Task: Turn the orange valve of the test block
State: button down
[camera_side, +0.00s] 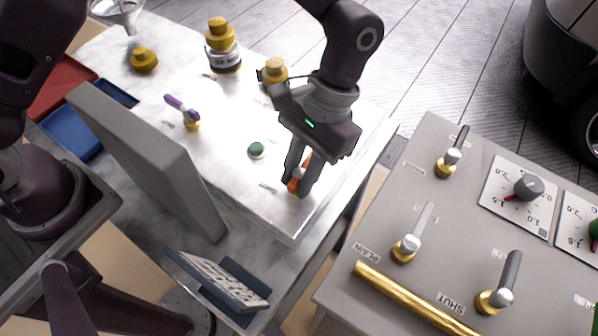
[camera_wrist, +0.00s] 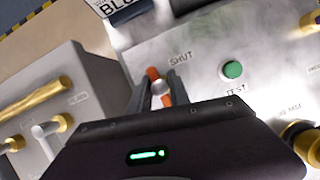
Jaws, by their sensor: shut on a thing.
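The orange valve (camera_side: 293,185) is on the white top of the test block (camera_side: 225,185), near its front right corner. In the wrist view the orange handle (camera_wrist: 153,73) shows with a pale round hub between my fingers. My gripper (camera_side: 299,186) points down over the valve with its fingers shut on the handle. Part of the handle is hidden by the fingers. A "SHUT" label lies beside the valve in the wrist view, and a green button (camera_wrist: 232,69) marked "TEST" sits to its right.
A purple-handled valve (camera_side: 182,108) and brass caps (camera_side: 144,59) stand farther back on the block. A grey upright panel (camera_side: 150,160) stands along its left side. A grey console (camera_side: 420,265) with levers, dials and a brass pipe is to the right.

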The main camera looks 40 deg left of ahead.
aim_at(300, 171)
dwell(0.4)
jog(key=c, duration=1.2)
grip_release()
jog(key=v, duration=0.7)
jog(key=shift+r, duration=0.1)
